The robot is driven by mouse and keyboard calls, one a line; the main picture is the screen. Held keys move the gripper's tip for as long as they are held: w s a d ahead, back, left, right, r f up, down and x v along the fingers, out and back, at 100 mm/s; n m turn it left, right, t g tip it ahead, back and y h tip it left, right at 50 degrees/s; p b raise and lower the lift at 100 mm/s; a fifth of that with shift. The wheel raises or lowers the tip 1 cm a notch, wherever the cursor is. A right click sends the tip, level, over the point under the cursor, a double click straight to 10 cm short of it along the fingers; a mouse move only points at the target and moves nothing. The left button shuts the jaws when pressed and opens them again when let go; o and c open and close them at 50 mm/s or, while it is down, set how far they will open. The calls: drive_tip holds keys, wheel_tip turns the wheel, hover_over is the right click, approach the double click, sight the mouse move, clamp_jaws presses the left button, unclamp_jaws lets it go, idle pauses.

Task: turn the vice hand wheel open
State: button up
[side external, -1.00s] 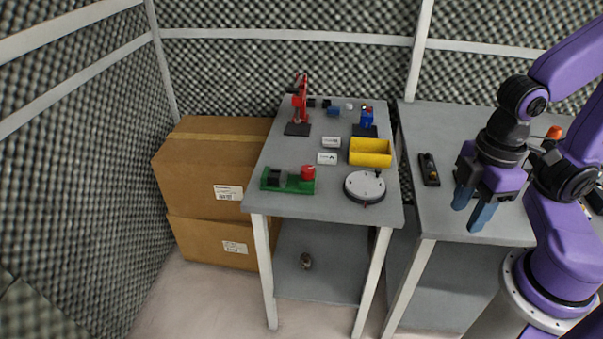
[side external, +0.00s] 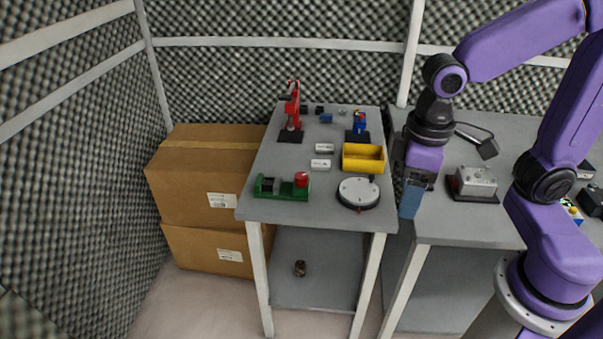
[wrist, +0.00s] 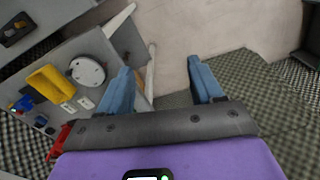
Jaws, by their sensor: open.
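The vice (side external: 268,187) is a green bench vice at the front left of the left table in the side external view. Its hand wheel (side external: 301,180) is a red knob at the right end of the green base. My gripper (side external: 410,203) points down to the right of that table, apart from the vice, beyond the round white-topped disc. In the wrist view, my gripper's blue fingers (wrist: 163,82) are spread with nothing between them. I cannot make out the vice in the wrist view; my gripper appears to hide that part of the table.
The white-topped disc (side external: 358,192) and yellow bin (side external: 364,158) stand between my gripper and the vice. Two small white boxes (side external: 321,165) lie mid-table. A red press (side external: 291,112) stands at the back. Cardboard boxes (side external: 205,175) are left of the table.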

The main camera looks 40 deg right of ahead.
drive_tip(key=w+a+r+m, duration=0.1)
drive_tip(key=w+a+m, duration=0.2)
drive_tip(key=w+m, duration=0.6)
drive_tip(key=m, duration=1.5)
hover_over(301, 175)
wheel_tip(301, 175, down, 3)
wheel_tip(301, 175, down, 17)
drive_tip(key=shift+s+f, duration=0.1)
drive_tip(key=shift+f, duration=0.1)
drive_tip(key=c, duration=1.1)
